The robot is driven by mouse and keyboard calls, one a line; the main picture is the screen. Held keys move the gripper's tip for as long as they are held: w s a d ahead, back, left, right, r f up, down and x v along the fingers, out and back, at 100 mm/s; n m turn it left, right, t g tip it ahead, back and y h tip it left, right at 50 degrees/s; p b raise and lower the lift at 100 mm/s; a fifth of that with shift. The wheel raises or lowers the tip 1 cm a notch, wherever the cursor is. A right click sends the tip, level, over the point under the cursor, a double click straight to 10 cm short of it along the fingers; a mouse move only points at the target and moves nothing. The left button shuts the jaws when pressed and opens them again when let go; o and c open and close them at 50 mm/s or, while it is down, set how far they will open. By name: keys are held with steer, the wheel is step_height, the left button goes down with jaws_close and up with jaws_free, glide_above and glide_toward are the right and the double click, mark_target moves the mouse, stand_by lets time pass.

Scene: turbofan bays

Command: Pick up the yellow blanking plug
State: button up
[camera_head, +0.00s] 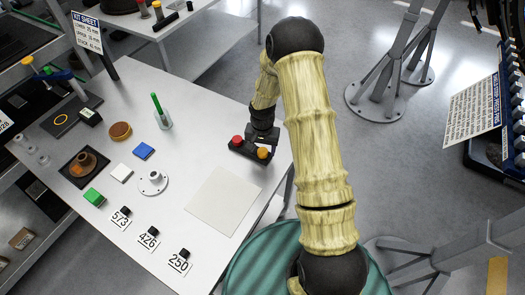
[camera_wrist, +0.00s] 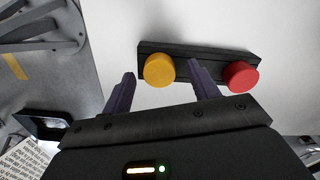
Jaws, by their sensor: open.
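The yellow blanking plug (camera_wrist: 159,70) is a round yellow cap at one end of a black holder bar (camera_wrist: 200,50). It also shows in the head view (camera_head: 263,153), near the table's right edge. A red plug (camera_wrist: 241,75) sits at the bar's other end; in the head view it is on the left (camera_head: 238,141). My gripper (camera_wrist: 160,69) is open, with the yellow plug showing between its two purple-grey fingers. The right finger lies between the yellow and red plugs in the picture. I cannot tell whether the fingers touch the plug.
The white table (camera_head: 190,110) holds a white flanged part (camera_head: 152,182), a green marker in a stand (camera_head: 160,112), coloured blocks and number cards. A pale square sheet (camera_head: 223,200) lies in front, with nothing on it. Grey stand legs (camera_head: 390,90) are on the floor at right.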

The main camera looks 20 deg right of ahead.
steer(key=shift+f, duration=0.5)
steer(key=c, duration=1.1)
